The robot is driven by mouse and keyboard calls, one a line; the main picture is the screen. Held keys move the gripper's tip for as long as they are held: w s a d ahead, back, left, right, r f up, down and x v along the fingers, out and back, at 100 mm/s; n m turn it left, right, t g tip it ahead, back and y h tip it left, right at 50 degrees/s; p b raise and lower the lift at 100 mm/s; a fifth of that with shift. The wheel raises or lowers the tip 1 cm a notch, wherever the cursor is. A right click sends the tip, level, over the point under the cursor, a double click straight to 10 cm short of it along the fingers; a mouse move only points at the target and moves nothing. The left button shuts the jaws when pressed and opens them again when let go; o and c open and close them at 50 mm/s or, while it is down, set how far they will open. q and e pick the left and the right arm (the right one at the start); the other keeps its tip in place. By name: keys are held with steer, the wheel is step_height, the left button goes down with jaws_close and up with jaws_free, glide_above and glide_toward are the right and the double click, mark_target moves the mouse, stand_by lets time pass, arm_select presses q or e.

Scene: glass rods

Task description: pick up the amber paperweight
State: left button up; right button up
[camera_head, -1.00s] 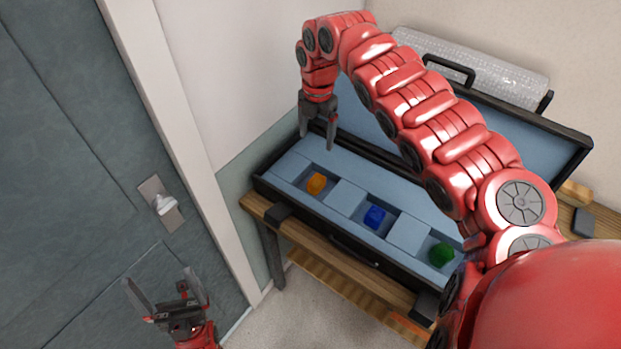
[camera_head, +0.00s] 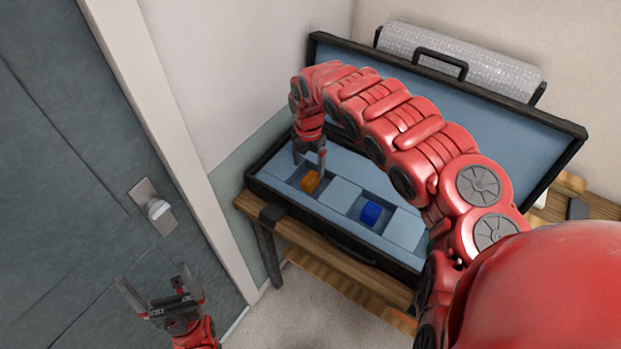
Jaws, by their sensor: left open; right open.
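The amber paperweight (camera_head: 311,182) lies in the left compartment of the blue-lined open case (camera_head: 344,193). My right gripper (camera_head: 309,172) is open, pointing down at that compartment, with its fingertips close to the paperweight. One finger overlaps the paperweight's upper edge in the picture; I cannot tell whether they touch. My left gripper (camera_head: 153,283) is open and empty at the lower left, in front of the door and well away from the case.
A blue paperweight (camera_head: 371,213) lies in the middle compartment. My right arm covers the case's right end. The case stands on a wooden table (camera_head: 303,251), its raised lid (camera_head: 520,130) behind. A bubble-wrap roll (camera_head: 465,60) is at the back. A grey door (camera_head: 70,170) is at left.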

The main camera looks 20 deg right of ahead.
mark_target(311, 177)
steer(key=shift+f, duration=0.45)
steer(key=shift+s+f, duration=0.15)
steer(key=shift+f, duration=0.15)
step_height(311, 177, down, 3)
steer(key=shift+s+d+f+p, duration=0.1)
steer(key=shift+p, duration=1.05)
steer(key=shift+f, duration=0.4)
steer(key=shift+d+f, duration=0.15)
steer(key=shift+f, duration=0.35)
steer(key=shift+c, duration=0.3)
jaws_close()
